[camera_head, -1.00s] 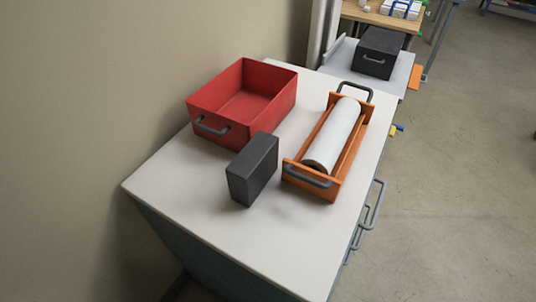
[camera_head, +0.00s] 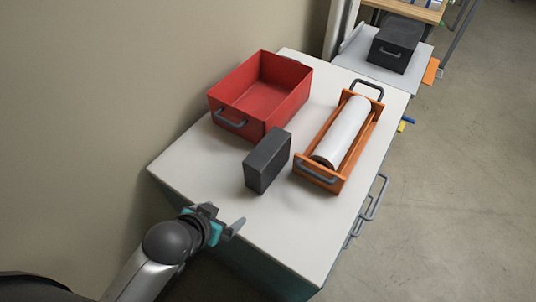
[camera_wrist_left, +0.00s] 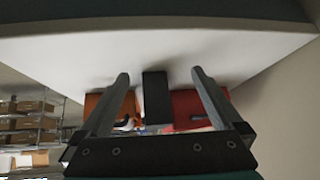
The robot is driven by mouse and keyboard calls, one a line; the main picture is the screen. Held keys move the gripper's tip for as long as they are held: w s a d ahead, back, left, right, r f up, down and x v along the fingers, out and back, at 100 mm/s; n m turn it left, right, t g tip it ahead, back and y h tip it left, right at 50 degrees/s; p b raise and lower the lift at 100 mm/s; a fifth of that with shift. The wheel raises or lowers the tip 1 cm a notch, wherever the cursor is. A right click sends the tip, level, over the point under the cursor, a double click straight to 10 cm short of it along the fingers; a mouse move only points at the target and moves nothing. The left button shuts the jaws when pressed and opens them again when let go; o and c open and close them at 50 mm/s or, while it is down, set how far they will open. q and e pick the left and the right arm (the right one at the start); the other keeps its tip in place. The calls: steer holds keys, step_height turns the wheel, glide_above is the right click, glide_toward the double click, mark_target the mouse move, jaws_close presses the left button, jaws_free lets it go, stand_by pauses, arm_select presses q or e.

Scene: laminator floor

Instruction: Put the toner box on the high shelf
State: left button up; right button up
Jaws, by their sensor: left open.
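The toner box appears to be the dark grey upright box (camera_head: 267,162) on the white-topped cabinet (camera_head: 222,183), between a red bin and an orange cradle. My left gripper (camera_head: 225,217) is open and empty at the cabinet's near left edge, short of the box and apart from it. In the left wrist view, the dark box (camera_wrist_left: 156,98) shows between the two spread fingers (camera_wrist_left: 160,75), farther off. My right gripper is not in view. I cannot make out a high shelf in the head view.
The red bin (camera_head: 284,110) stands behind the box. The orange cradle (camera_head: 333,180) with a white roll (camera_head: 342,132) stands right of it. A black handled box (camera_head: 390,55) sits on a farther cabinet. The wrist view shows racks with cartons (camera_wrist_left: 30,106). The cabinet's near part is clear.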

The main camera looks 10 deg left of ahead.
arm_select(q)
steer(key=w+d+r+m+t+h, duration=0.1)
steer(key=w+r+m+t+h, duration=0.1)
steer(key=w+r+t+h, duration=0.45)
steer(key=g+y, duration=0.1)
steer(key=y, duration=0.2)
glide_toward(268, 149)
steer(key=w+f, duration=0.1)
steer(key=w, duration=0.1)
steer(key=w+f, duration=0.1)
steer(key=w, duration=0.1)
steer(key=shift+d+f, duration=0.15)
steer(key=shift+f, duration=0.15)
steer(key=shift+d+b+x, duration=0.2)
steer(key=shift+b+x, duration=0.1)
steer(key=shift+x, duration=1.35)
steer(key=shift+d+b+x, duration=0.15)
steer(key=shift+b+x, duration=0.1)
steer(key=shift+x, duration=1.45)
steer(key=shift+s, duration=0.15)
steer(key=shift+g, duration=0.25)
jaws_close()
steer(key=shift+r, duration=0.1)
